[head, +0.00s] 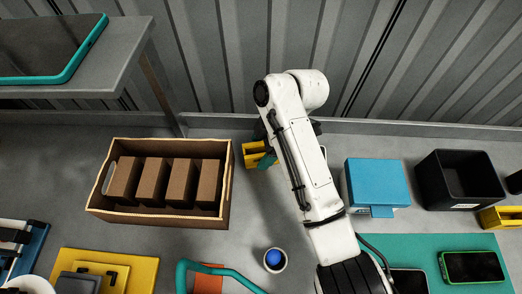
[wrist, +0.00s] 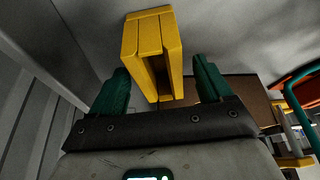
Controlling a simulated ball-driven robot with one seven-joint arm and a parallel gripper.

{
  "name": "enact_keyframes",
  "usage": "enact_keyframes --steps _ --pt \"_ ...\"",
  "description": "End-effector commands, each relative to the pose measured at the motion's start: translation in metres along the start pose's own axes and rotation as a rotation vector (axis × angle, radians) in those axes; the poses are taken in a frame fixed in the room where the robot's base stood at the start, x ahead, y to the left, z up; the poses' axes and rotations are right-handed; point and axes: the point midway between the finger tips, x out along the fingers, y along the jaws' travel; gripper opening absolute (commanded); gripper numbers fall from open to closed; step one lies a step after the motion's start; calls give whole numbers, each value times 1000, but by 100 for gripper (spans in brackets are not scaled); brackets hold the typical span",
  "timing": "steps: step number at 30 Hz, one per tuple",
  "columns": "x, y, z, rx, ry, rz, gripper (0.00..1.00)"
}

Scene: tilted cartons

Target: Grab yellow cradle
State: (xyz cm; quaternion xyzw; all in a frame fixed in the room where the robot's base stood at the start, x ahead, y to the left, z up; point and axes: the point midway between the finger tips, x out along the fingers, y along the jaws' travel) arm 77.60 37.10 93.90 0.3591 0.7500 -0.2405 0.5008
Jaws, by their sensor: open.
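The yellow cradle (head: 253,151) stands on the grey surface near the back wall, right of the brown carton, and is partly hidden by my arm and gripper. In the wrist view the cradle (wrist: 172,42) is a yellow block with a slot. My gripper (wrist: 161,66) is open, with one green finger on each side of the cradle's near end. Gaps show between the fingers and the cradle. Most of the cradle extends past the fingertips. In the head view only part of my gripper (head: 267,159) shows beside the cradle.
The brown carton (head: 96,202) with several brown boxes is left of the cradle. A blue box (head: 377,183), a black bin (head: 459,180) and another yellow piece (head: 500,217) are at the right. A white cup (head: 275,268) with a blue ball stands in front.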

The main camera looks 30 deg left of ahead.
Motion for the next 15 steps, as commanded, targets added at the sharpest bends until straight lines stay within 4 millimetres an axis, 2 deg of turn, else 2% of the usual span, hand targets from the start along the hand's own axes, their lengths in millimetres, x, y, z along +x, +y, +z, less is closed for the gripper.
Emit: enact_keyframes --steps 3,10,15 --pt "8 0 0 0 0 -1 79" --pt "9 0 0 -1 0 0 79" --pt "9 0 0 -1 0 1 62"
